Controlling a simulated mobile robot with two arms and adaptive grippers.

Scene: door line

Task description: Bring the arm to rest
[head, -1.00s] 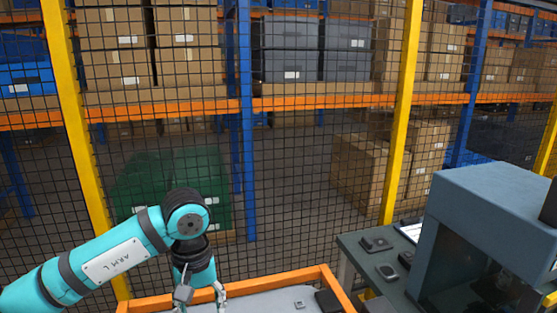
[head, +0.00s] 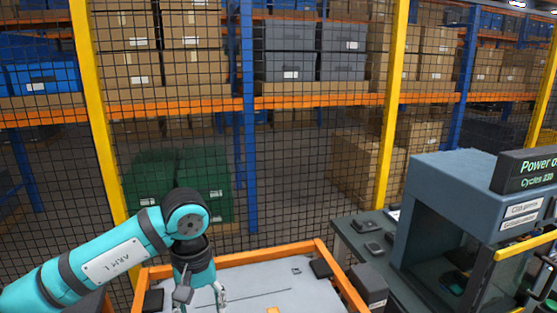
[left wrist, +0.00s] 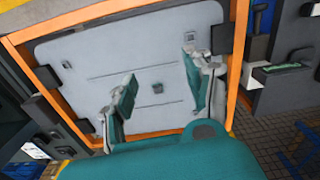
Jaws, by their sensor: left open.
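My left arm, teal and black, comes in from the left in the head view, bent at the elbow with its forearm hanging down. My left gripper (head: 201,296) is at the bottom edge of that view, over the left part of an orange-framed grey table (head: 262,258). In the left wrist view the two teal-padded fingers of the left gripper (left wrist: 160,80) stand wide apart with nothing between them. The grey surface (left wrist: 95,52) lies beyond the fingertips. The right gripper is in neither view.
A blue-grey machine (head: 450,170) with a "Power o..." sign (head: 530,170) stands at the right, beside a dark bench (head: 350,232) with small dark parts. A mesh fence with yellow posts (head: 391,120) closes off the shelves behind. Dark blocks (head: 320,268) sit at the table's edges.

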